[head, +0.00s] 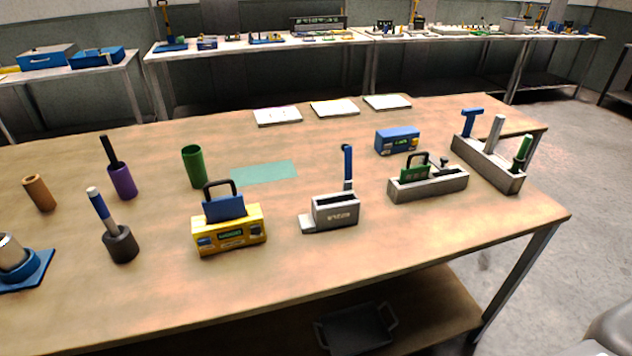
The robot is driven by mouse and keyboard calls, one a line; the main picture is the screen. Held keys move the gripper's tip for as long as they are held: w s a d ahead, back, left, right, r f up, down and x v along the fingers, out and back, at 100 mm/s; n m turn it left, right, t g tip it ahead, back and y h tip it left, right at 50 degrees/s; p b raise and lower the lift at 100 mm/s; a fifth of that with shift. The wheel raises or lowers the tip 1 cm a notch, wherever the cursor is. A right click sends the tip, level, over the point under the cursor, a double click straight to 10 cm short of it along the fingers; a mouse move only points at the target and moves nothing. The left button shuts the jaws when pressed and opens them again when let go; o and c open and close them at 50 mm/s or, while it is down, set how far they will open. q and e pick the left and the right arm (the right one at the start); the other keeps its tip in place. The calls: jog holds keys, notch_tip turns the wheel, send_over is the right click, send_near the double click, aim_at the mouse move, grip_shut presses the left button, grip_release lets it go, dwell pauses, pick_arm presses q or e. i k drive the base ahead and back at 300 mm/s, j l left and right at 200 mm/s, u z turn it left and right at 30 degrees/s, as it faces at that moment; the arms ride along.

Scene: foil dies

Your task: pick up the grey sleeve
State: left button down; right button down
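The grey sleeve (121,246) is a short, dark grey cylinder standing upright at the front left of the wooden table. A tool with a blue and white handle (101,205) stands in it, leaning slightly left and covering part of its opening. Neither gripper can be made out. A pale rounded shape is cut off at the bottom right corner, and I cannot tell if it is part of my arm.
The purple sleeve (123,182) with a black-handled tool, the brown cylinder (40,194) and the green cup (194,168) stand behind. A blue base (38,270) with a pale cylinder is left; the yellow box (229,236) is right. Bare tabletop (160,285) lies in front.

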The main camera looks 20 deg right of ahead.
aim_at(340, 208)
jog(key=i+j, duration=0.1)
jog(key=j, duration=0.2)
jog(key=i+j, duration=0.1)
jog(key=j, duration=0.2)
jog(key=i+j, duration=0.1)
jog(key=j, duration=0.2)
jog(key=z, duration=1.75)
